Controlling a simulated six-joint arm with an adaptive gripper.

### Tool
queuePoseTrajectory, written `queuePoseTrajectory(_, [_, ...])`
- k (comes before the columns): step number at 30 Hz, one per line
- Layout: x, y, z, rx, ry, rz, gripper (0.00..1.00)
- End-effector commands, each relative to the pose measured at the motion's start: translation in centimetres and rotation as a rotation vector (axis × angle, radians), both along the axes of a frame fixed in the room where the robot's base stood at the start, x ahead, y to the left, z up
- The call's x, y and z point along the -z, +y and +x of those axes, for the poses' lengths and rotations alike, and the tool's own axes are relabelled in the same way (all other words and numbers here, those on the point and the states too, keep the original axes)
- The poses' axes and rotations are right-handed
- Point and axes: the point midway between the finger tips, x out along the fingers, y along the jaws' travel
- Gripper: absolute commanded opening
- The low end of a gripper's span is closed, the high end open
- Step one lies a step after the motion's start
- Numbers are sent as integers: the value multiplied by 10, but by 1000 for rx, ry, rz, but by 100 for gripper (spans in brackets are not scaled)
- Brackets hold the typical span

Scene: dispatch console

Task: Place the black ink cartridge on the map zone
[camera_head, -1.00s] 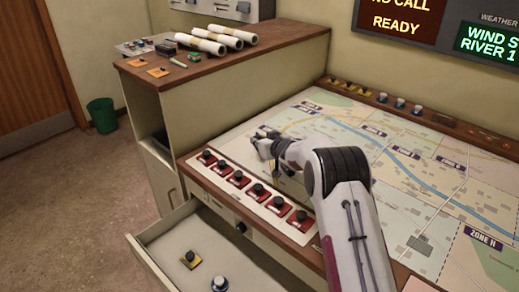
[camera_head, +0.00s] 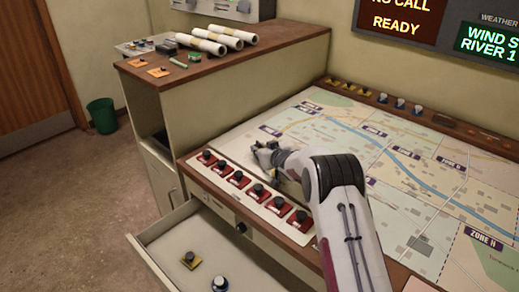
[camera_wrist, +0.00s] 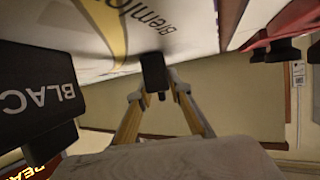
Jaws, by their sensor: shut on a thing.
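My gripper (camera_head: 260,152) is low over the near left part of the map (camera_head: 400,185), just behind the row of red-based knobs. In the wrist view my gripper (camera_wrist: 156,92) points away from the camera, with its two fingers closing on a small black block. I take this block for the black ink cartridge (camera_wrist: 154,70). It is very close to the map; I cannot tell whether it touches. A larger black block lettered "BLAC" (camera_wrist: 38,95) shows at the left of the wrist view; how it relates to the held block is unclear. My arm hides much of this in the head view.
Several red-based black knobs (camera_head: 238,178) line the console's near left edge. An open drawer (camera_head: 170,228) below holds two small knobbed pieces. A raised wooden-topped cabinet (camera_head: 235,62) carrying rolled papers (camera_head: 205,45) stands behind left. The map's middle and right are clear.

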Motion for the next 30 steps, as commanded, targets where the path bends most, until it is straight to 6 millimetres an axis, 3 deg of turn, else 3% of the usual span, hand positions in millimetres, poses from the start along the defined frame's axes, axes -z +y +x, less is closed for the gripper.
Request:
queuePoseTrajectory(8, [2, 0, 0, 0, 0, 0, 0])
queuePoseTrajectory(9, [2, 0, 0, 0, 0, -1, 27])
queuePoseTrajectory(10, [2, 0, 0, 0, 0, -1, 34])
queuePoseTrajectory(11, [2, 0, 0, 0, 0, -1, 36])
queuePoseTrajectory(30, [-3, -2, -5, 0, 1, -1, 36])
